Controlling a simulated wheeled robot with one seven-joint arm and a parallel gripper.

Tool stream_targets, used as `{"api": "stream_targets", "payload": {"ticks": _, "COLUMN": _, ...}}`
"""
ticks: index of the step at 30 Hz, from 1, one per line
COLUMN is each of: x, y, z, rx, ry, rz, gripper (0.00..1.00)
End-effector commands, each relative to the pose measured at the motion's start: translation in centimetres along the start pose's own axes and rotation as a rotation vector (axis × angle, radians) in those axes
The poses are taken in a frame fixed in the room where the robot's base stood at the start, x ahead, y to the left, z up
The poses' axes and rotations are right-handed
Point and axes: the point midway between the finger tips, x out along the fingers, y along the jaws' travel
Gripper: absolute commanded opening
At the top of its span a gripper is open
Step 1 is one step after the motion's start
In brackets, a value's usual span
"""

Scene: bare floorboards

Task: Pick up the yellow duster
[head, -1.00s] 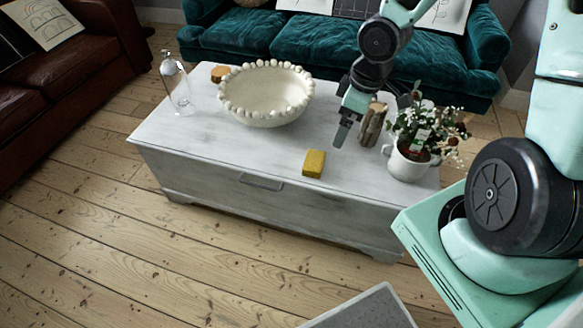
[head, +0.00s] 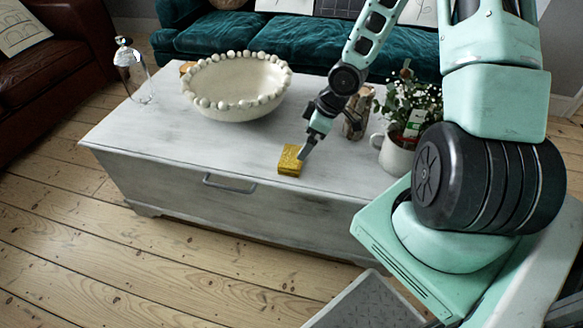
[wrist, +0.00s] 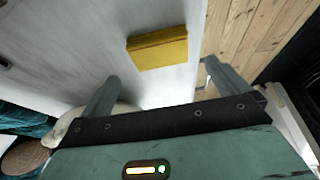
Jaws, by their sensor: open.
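The yellow duster (head: 290,160) is a small yellow block lying on the white chest's top, close to its front edge. In the wrist view the duster (wrist: 158,48) lies beyond my fingertips, between their lines and apart from them. My gripper (head: 306,150) is beside the duster at its right in the head view, pointing down at the chest top. In the wrist view my gripper (wrist: 162,78) has its two fingers spread with nothing between them.
The white chest (head: 150,135) also bears a large cream beaded bowl (head: 238,90), a glass bottle (head: 134,75), a wooden log piece (head: 355,120) and a white potted plant (head: 397,152). The log and plant stand close to my arm. The chest top left of the duster is clear.

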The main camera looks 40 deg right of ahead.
Motion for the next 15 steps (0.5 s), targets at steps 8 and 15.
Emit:
{"api": "stream_targets", "payload": {"ticks": 8, "x": 3.8, "y": 0.0, "z": 0.1, "rx": 0.000, "ry": 0.000, "rz": 0.000, "gripper": 1.00}}
{"api": "stream_targets", "payload": {"ticks": 15, "x": 5.3, "y": 0.0, "z": 0.1, "rx": 0.000, "ry": 0.000, "rz": 0.000, "gripper": 1.00}}
